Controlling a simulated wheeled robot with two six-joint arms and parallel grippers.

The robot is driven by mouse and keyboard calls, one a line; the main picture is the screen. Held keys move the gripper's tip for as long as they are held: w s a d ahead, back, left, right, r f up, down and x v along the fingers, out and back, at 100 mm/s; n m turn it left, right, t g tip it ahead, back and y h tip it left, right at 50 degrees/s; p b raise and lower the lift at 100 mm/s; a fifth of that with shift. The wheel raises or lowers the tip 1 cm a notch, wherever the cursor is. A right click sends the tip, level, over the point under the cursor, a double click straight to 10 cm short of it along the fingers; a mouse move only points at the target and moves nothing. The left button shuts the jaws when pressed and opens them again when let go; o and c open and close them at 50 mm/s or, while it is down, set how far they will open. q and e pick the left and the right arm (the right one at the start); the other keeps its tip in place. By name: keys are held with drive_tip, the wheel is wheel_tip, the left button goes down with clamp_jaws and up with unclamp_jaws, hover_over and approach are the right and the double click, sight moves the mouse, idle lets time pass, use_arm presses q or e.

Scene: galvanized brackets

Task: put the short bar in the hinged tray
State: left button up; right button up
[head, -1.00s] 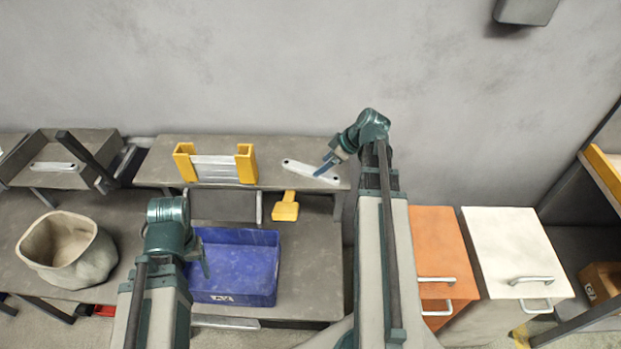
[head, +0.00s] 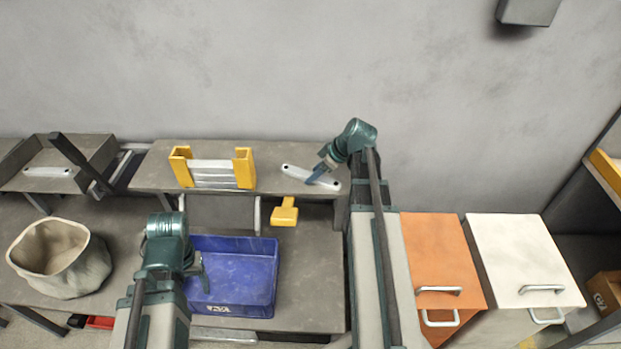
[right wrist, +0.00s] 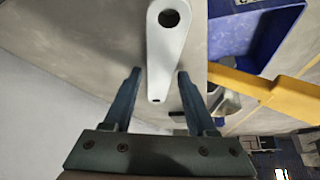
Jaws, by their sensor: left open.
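A pale metal bar (head: 296,173) with a hole at each end lies on the raised grey shelf in the head view. It also shows in the right wrist view (right wrist: 165,60), its narrow end between the fingertips. My right gripper (head: 316,176) is open around that end; I see gaps on both sides in the right wrist view (right wrist: 158,78). My left gripper (head: 199,275) is open and empty above the left side of the blue bin. A grey tray-like box (head: 90,150) with a dark slanted arm stands at far left. Another pale bar-like piece (head: 48,171) lies there.
A yellow holder (head: 245,168) with several grey plates stands on the shelf, left of the bar. Below are a blue bin (head: 262,295), a yellow piece (head: 285,212) and a cloth sack (head: 90,270). Orange (head: 435,250) and white (head: 515,250) cabinets stand at right.

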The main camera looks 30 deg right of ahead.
clamp_jaws()
idle(0.3)
wheel_tip(320, 180, up, 10)
drive_tip(key=p, duration=1)
